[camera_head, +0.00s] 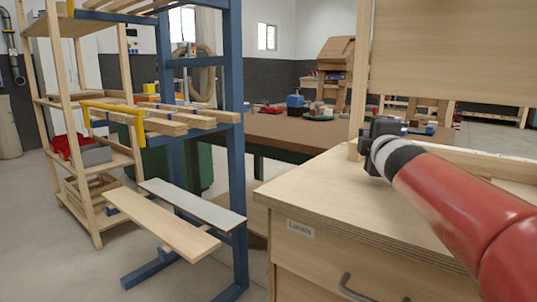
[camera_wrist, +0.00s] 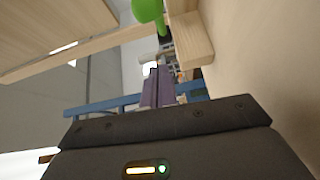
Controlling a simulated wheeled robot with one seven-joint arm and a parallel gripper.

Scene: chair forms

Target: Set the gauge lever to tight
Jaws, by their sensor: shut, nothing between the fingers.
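No part clearly marked as the gauge lever shows in the head view. In the wrist view a bright green rounded knob on a short stem (camera_wrist: 147,11) shows at the top edge, beside a pale wooden block (camera_wrist: 190,40); I cannot tell whether it is the gauge lever or which setting it has. My gripper (camera_wrist: 155,72) is shut and empty, its fingers apart from the green knob in the picture. In the head view my gripper (camera_head: 380,130) is beside a wooden post above the cabinet top, its fingers hard to make out.
A wooden cabinet (camera_head: 330,215) labelled "Labels" stands below my arm, with an upright wooden panel (camera_head: 455,50) behind. A blue-framed rack (camera_head: 233,90) with boards stands left. A brown table (camera_head: 280,130) holds small items behind. Open floor shows at lower left.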

